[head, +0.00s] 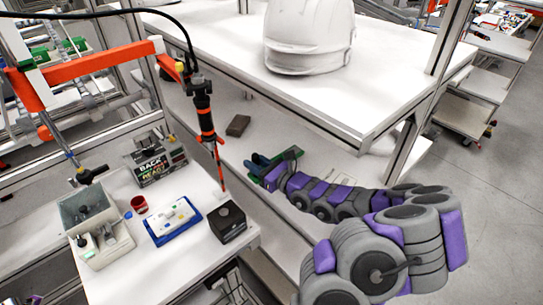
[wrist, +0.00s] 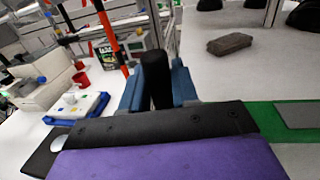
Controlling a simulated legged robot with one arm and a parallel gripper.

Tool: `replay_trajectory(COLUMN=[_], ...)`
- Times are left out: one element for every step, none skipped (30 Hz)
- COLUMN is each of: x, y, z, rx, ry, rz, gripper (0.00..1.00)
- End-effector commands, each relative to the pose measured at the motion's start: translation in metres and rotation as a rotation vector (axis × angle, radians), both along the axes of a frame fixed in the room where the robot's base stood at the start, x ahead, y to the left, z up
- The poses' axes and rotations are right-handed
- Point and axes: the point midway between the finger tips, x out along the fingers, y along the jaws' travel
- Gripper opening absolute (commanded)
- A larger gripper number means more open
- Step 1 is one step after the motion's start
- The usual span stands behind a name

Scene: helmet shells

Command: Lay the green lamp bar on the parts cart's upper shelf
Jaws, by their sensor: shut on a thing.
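My gripper (head: 262,166) reaches out over the white lower surface beneath the helmet. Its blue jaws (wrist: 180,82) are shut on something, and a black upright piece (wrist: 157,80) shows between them. A green bar (head: 272,178) lies crosswise at the jaws in the head view. In the wrist view a green strip (wrist: 264,118) with a grey panel runs out to the right from behind the gripper; it looks like the lamp bar. The purple and black gripper body hides the rest of it. I cannot tell for sure which white shelf belongs to the parts cart.
A white helmet shell (head: 309,35) stands on the upper white shelf (head: 375,90). A dark brown block (head: 238,125) lies on the lower surface. The left table holds a grey bin (head: 95,230), red cup (head: 139,204), blue tray (head: 173,221) and black box (head: 228,222). A hanging tool (head: 205,115) is nearby.

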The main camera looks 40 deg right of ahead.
Motion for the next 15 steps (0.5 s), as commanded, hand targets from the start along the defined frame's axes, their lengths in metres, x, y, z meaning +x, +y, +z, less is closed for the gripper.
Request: replay_trajectory(x=[0.004,0.005,0.007,0.009,0.011,0.014,0.015,0.017,0.02,0.023,0.025,0.028,0.03,0.033,0.036], y=[-0.004,-0.008,-0.013,-0.017,-0.02,-0.025,-0.031,-0.036,-0.042,-0.047,-0.051,-0.06,-0.064,-0.068,-0.074], z=[0.0,-0.001,-0.001,-0.002,-0.002,-0.002,-0.005,-0.007,-0.007,-0.008,-0.008,-0.009,-0.01,-0.011,-0.011], rx=[-0.004,-0.004,-0.005,-0.005,-0.004,-0.004,-0.003,-0.004,-0.002,-0.002,-0.005,-0.002,-0.002,0.0,0.0], ry=[-0.002,-0.002,-0.002,-0.002,-0.002,-0.001,0.003,0.004,0.003,0.003,0.003,0.003,0.004,0.005,0.004], rz=[0.001,0.0,-0.001,-0.001,0.0,0.002,0.0,-0.001,0.0,0.002,0.004,-0.001,0.0,0.001,0.001], gripper=[0.0,0.0,0.0,0.0,0.0,0.0,0.0,0.0,0.0,0.0,0.0,0.0,0.0,0.0,0.0])
